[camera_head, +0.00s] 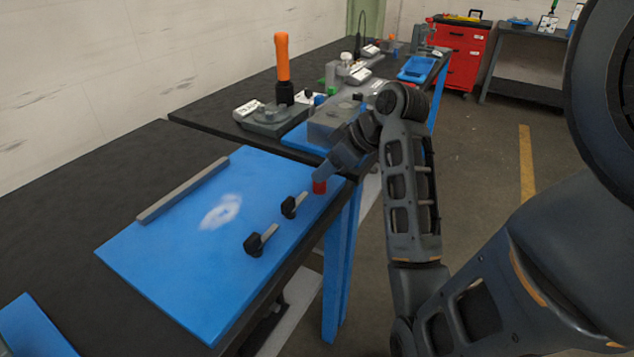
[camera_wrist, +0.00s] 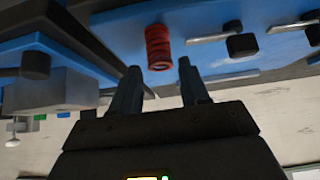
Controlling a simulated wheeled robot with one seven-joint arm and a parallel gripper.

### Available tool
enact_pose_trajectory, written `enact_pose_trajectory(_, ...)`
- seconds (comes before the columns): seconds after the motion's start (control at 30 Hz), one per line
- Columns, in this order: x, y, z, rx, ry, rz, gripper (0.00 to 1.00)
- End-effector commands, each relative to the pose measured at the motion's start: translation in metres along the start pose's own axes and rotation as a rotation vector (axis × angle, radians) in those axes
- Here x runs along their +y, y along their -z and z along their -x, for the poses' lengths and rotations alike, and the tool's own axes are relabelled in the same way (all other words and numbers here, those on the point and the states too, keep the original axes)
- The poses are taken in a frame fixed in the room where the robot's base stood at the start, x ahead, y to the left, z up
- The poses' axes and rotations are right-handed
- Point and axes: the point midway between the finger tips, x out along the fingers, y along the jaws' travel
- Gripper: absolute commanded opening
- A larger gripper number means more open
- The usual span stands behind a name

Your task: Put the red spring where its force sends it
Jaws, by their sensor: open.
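The red spring (camera_head: 319,186) stands on the blue mat (camera_head: 160,250) near its right corner, by the bench's front edge. In the wrist view the red spring (camera_wrist: 158,46) shows its stacked coils just beyond my fingertips, in line with the gap between them. My gripper (camera_wrist: 159,66) is open and empty, with one finger to each side of that line. In the head view my gripper (camera_head: 323,174) is right by the spring and partly hides its top. I cannot tell whether a finger touches it.
Two black clamps (camera_head: 262,240) (camera_head: 294,205) stand left of the spring on the mat. A grey bar (camera_head: 184,190) lies along the mat's back edge. Behind are a device with a white display (camera_head: 248,108), an orange-handled tool (camera_head: 283,60) and a blue tray (camera_head: 417,69).

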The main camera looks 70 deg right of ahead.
Motion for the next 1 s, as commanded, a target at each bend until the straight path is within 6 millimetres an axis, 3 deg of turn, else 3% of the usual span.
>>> enact_pose_trajectory(0.33,-0.002,-0.001,-0.045,-0.001,0.000,-0.001,0.45)
enact_pose_trajectory(0.67,-0.001,-0.001,-0.052,0.000,-0.002,-0.001,0.45)
enact_pose_trajectory(1.0,-0.001,0.000,-0.052,0.001,-0.002,-0.001,0.14)
